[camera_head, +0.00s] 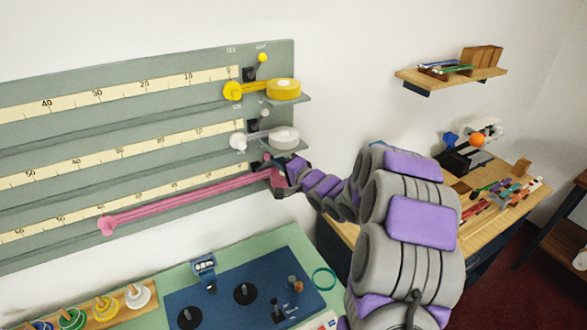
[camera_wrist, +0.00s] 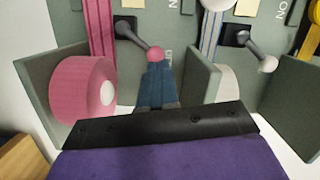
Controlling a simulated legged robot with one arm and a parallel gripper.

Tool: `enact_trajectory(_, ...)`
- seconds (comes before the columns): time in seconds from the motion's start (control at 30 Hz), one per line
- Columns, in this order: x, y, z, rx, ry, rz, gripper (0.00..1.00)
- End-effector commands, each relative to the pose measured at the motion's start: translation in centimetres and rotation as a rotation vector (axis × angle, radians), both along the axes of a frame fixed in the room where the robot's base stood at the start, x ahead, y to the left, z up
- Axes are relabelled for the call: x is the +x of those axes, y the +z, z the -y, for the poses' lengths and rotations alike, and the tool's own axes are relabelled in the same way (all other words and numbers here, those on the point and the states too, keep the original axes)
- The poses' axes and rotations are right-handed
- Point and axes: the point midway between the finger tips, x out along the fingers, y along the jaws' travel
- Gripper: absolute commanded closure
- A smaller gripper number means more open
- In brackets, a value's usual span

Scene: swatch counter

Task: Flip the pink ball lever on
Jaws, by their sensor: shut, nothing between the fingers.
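The pink ball lever shows in the wrist view as a dark stick with a pink ball (camera_wrist: 155,53) at its tip. It leans from a black plate on the grey-green board toward the lower right. My gripper (camera_wrist: 157,68) is shut and empty, with its blue fingertips right at the ball's lower side; I cannot tell if they touch it. Lettering beside the fingers is partly covered. The pink spool (camera_wrist: 83,90) sits left of the fingers.
A lever with a white ball (camera_wrist: 268,64) is to the right. In the head view, yellow (camera_head: 284,89) and white (camera_head: 284,137) spools sit above my gripper. A blue panel (camera_head: 225,295) lies below.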

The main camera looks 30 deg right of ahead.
Motion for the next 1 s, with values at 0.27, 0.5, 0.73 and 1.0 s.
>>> enact_trajectory(0.27,1.1,-0.5,-0.6,0.008,-0.004,0.003,1.00)
enact_trajectory(0.5,1.2,-0.4,-2.3,-0.004,-0.004,0.002,1.00)
enact_trajectory(0.73,1.2,0.1,-2.5,-0.047,-0.001,0.004,1.00)
enact_trajectory(1.0,1.3,0.8,-2.4,-0.220,-0.003,0.012,1.00)
